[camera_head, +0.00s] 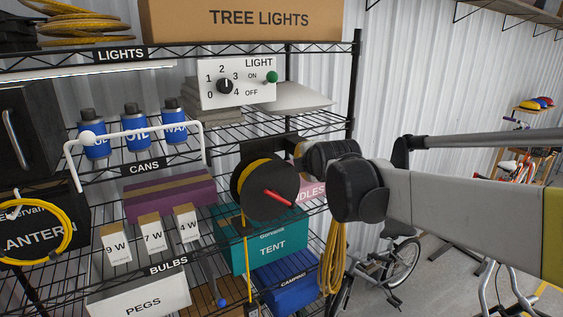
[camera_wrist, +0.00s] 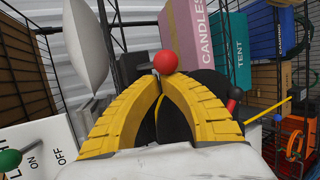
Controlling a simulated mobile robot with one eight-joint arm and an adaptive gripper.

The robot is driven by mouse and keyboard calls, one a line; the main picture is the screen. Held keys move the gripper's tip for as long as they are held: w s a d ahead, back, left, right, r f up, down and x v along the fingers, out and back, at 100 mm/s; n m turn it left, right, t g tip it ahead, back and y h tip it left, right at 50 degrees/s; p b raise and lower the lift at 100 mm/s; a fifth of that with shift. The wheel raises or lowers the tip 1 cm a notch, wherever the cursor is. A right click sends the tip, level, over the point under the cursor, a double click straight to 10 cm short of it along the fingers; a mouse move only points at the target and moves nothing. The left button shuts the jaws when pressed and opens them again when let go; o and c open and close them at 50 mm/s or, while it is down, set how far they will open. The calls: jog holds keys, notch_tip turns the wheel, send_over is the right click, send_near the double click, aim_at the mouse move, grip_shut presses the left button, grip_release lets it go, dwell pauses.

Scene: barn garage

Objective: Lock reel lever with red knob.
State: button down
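The hose-style reel is a black disc (camera_head: 262,190) with yellow cord and a red crank handle (camera_head: 279,198), at the shelf front in the head view. In the wrist view its red handle (camera_wrist: 231,104) shows right of my fingers. A round red knob (camera_wrist: 165,61) sits right at my fingertips in the wrist view; its lever is mostly hidden. My gripper (camera_wrist: 158,79) has its yellow fingers brought together at the tips. I cannot tell whether the lever is pinched between them. In the head view my gripper (camera_head: 297,150) is behind the reel's upper right, partly hidden.
A light switch panel (camera_head: 237,83) with a green knob (camera_head: 271,77) is above left of the reel. A pink candles box (camera_head: 310,188) and a teal tent box (camera_head: 269,244) are close behind and below. A lever with a blue knob (camera_head: 222,302) is lower left.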

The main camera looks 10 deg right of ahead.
notch_tip(320, 180, up, 2)
jog(key=n+g+h+p, duration=0.1)
jog(key=g+p, duration=0.2)
jog(key=g, duration=0.1)
jog(key=shift+s+g, duration=0.15)
jog(key=shift+g, duration=0.25)
jog(key=shift+r, duration=0.3)
dwell(1.4)
jog(key=shift+r+p, duration=0.5)
jog(key=shift+r, duration=0.2)
